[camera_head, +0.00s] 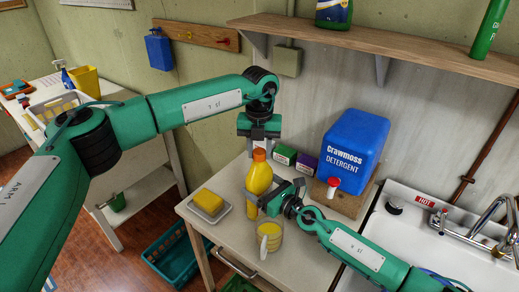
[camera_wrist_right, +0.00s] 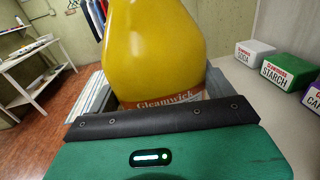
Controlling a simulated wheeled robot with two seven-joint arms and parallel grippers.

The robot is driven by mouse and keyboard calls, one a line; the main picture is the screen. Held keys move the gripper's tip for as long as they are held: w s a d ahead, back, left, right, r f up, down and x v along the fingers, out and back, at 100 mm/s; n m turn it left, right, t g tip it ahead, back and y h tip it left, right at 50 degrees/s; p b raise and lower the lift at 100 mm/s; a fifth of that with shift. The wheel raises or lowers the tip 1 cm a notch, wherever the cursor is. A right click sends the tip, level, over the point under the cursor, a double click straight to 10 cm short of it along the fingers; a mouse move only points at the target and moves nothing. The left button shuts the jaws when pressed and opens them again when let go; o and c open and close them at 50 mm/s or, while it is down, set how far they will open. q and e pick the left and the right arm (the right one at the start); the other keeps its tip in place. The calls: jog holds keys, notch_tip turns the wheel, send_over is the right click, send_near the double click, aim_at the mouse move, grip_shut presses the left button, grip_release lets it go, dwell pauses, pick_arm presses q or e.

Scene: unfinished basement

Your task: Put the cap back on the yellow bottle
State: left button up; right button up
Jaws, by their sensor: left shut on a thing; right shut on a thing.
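The yellow bottle (camera_head: 259,178) stands over the table, its neck up. My right gripper (camera_head: 268,201) is shut around its body; the bottle also fills the middle of the right wrist view (camera_wrist_right: 155,50), with the fingers on either side. The orange cap (camera_head: 259,155) is at the top of the bottle. My left gripper (camera_head: 259,143) points down from above and is shut on the cap. The cap looks in line with the neck, but I cannot tell whether it is seated. The bottle's top is outside the right wrist view.
A blue detergent container (camera_head: 352,148) with a red-and-white tap stands behind on the right. Small green and purple boxes (camera_head: 305,164) stand behind the bottle. A yellow sponge (camera_head: 208,201) lies on a dish to the left. A measuring cup (camera_head: 269,238) stands in front.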

pick_arm(q)
jog(key=m, duration=1.2)
jog(key=shift+m, duration=0.3)
jog(key=m, duration=0.4)
jog(key=o, duration=1.1)
jog(key=shift+o, duration=0.2)
notch_tip(320, 180, up, 12)
